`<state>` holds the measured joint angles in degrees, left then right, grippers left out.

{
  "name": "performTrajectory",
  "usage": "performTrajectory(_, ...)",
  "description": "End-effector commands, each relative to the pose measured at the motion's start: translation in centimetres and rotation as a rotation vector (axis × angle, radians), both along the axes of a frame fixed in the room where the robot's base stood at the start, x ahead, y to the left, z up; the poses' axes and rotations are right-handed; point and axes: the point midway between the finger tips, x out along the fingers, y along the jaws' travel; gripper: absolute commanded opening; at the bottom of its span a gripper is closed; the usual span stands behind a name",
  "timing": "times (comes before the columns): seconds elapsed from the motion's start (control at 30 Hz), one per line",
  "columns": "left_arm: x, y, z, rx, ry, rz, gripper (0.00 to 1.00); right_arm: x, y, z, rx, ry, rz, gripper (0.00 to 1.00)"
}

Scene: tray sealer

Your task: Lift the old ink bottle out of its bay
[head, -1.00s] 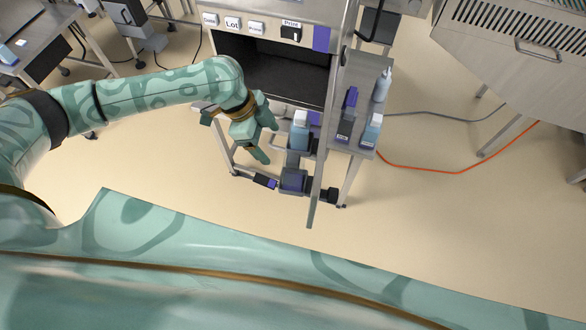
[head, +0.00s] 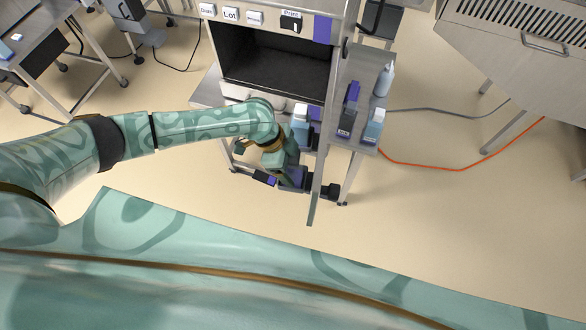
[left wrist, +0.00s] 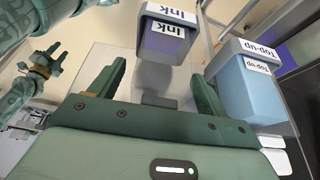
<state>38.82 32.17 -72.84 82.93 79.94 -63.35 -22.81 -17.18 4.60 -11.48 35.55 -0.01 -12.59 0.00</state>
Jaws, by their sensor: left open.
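The ink bottle (left wrist: 165,42) shows in the left wrist view, grey with a white "Ink" label, just ahead of my left gripper (left wrist: 158,70). The two fingers are open and spread to either side of its line, with no contact that I can see. A pale blue bottle labelled "Top-up" (left wrist: 255,90) stands right of the fingers. In the head view my left gripper (head: 288,165) is low in front of the machine and hides most of what lies behind it.
A white-capped pale bottle (head: 301,122) stands just beyond my left gripper. The side shelf (head: 360,95) holds a dark bottle (head: 346,122), a pale blue bottle (head: 373,128) and a squeeze bottle (head: 385,78). A vertical metal plate (head: 318,170) stands right of the gripper.

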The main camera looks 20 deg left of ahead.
Motion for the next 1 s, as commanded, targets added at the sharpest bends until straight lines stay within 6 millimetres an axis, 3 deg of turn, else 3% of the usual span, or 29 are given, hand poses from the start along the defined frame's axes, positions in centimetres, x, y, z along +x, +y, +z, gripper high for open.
performTrajectory(0.07,0.0,0.0,0.1,0.000,0.000,0.000,0.76,0.0,0.0,0.0,0.000,0.001,0.000,0.36)
performTrajectory(0.27,0.0,0.0,0.1,0.000,0.000,0.000,0.25,-0.1,0.0,0.0,0.000,0.001,0.000,0.36)
performTrajectory(0.57,0.1,0.0,0.4,-0.001,-0.001,0.000,0.25,-0.1,0.0,0.1,0.000,0.001,0.000,0.36)
performTrajectory(1.0,-0.1,0.0,8.7,-0.003,-0.002,0.006,0.25,0.2,0.0,2.2,-0.001,-0.004,-0.001,0.36)
